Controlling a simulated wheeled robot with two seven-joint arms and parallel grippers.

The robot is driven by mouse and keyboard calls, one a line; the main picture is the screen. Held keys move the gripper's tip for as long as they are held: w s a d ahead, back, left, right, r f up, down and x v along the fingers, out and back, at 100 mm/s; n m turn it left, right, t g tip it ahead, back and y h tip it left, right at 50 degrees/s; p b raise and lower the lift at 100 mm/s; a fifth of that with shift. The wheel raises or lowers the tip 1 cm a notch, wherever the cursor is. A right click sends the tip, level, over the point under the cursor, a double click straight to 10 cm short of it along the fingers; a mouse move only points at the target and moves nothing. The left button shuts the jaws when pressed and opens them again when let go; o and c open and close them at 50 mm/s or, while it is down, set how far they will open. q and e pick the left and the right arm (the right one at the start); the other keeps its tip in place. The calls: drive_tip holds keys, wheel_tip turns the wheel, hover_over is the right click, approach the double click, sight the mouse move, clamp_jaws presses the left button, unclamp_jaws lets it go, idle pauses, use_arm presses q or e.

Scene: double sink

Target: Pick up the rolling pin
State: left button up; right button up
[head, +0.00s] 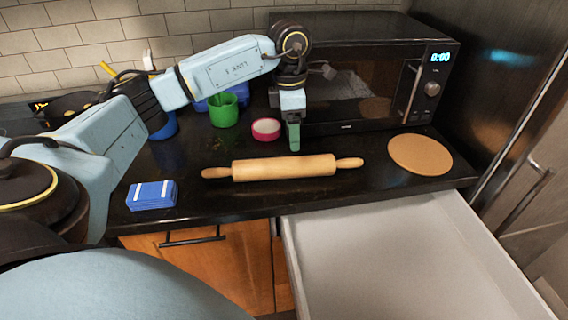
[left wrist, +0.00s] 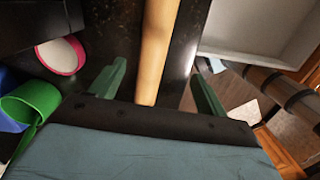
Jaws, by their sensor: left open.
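The light wooden rolling pin (head: 284,168) lies crosswise on the black counter, its handles pointing left and right. My left gripper (head: 293,146) points down just behind the pin's right half in the head view. In the left wrist view, the rolling pin (left wrist: 157,45) runs lengthwise between the two green fingers of my left gripper (left wrist: 160,84), nearer the middle than either finger. The gripper is open and holds nothing. Whether the fingertips are level with the pin is hard to tell. My right gripper is not in view.
A black microwave (head: 360,85) stands behind the gripper. A pink-rimmed bowl (head: 266,130), a green cup (head: 223,110) and a blue-and-white box (head: 152,195) are to the left. A round cork mat (head: 420,154) lies right. An open drawer (head: 400,265) juts out in front.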

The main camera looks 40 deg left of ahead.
sight(287, 159)
use_arm(q)
drive_tip(key=shift+s+a+f+y, duration=0.15)
drive_tip(key=shift+a, duration=0.3)
drive_tip(key=shift+s+a+f+y, duration=0.1)
drive_tip(key=shift+a+y, duration=0.05)
drive_tip(key=shift+a, duration=0.3)
wheel_tip(287, 159, down, 6)
drive_tip(key=shift+f, duration=0.1)
drive_tip(key=shift+w+d+f, duration=0.1)
drive_tip(key=shift+f, duration=1.45)
drive_tip(key=shift+d+f, duration=0.1)
drive_tip(key=shift+f, duration=1.4)
drive_tip(key=shift+c, duration=0.2)
drive_tip(key=shift+r, duration=0.1)
drive_tip(key=c, duration=1.4)
